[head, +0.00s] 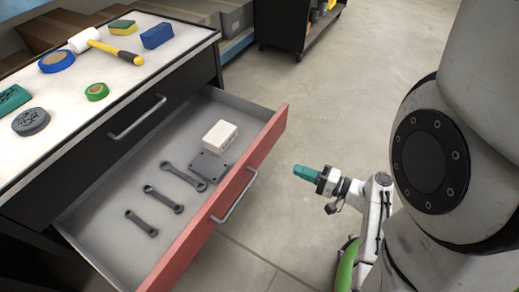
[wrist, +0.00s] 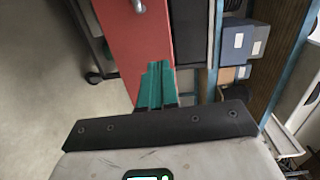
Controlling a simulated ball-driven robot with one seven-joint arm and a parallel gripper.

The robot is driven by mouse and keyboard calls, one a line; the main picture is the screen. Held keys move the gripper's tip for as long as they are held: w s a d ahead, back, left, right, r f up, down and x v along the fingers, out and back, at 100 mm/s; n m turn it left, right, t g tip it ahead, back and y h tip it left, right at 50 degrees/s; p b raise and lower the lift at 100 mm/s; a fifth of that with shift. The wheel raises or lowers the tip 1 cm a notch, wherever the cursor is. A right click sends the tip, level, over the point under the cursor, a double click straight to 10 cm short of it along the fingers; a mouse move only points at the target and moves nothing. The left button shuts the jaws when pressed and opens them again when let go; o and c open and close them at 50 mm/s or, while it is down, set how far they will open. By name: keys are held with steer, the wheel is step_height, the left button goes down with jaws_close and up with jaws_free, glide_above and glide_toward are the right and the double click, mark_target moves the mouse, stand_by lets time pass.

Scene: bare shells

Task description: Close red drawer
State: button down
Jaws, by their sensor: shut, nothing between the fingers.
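The red drawer (head: 226,208) is pulled well out of a black cabinet (head: 160,88) in the head view. Its red front has a grey bar handle (head: 236,200). In the drawer lie a white box (head: 220,136), a dark plate and several grey wrenches (head: 165,199). My gripper (head: 297,170), with teal fingers, is shut and empty to the right of the drawer front, apart from it in the head view. In the wrist view the shut fingers (wrist: 157,66) overlap the lower end of the red front (wrist: 137,45); contact cannot be told.
A second black drawer (head: 135,118) above the red one is shut. A dark wheeled cart (head: 290,28) stands at the back. The concrete floor (head: 330,105) right of the drawer is clear.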

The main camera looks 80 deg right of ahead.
mark_target(257, 147)
steer(key=shift+m+h, duration=0.3)
steer(key=shift+h, duration=0.2)
steer(key=x, duration=0.4)
steer(key=b+x, duration=0.1)
steer(key=x, duration=0.3)
steer(key=r+x, duration=0.1)
steer(key=x, duration=0.4)
steer(key=shift+d+b, duration=0.25)
steer(key=shift+b, duration=0.15)
steer(key=shift+w, duration=0.1)
steer(key=shift+w+d, duration=0.1)
steer(key=shift+w, duration=0.35)
steer(key=b+x, duration=0.9)
steer(key=x, duration=2.4)
steer(key=shift+a+r, duration=0.25)
steer(key=shift+r, duration=0.05)
steer(key=shift+w, duration=0.15)
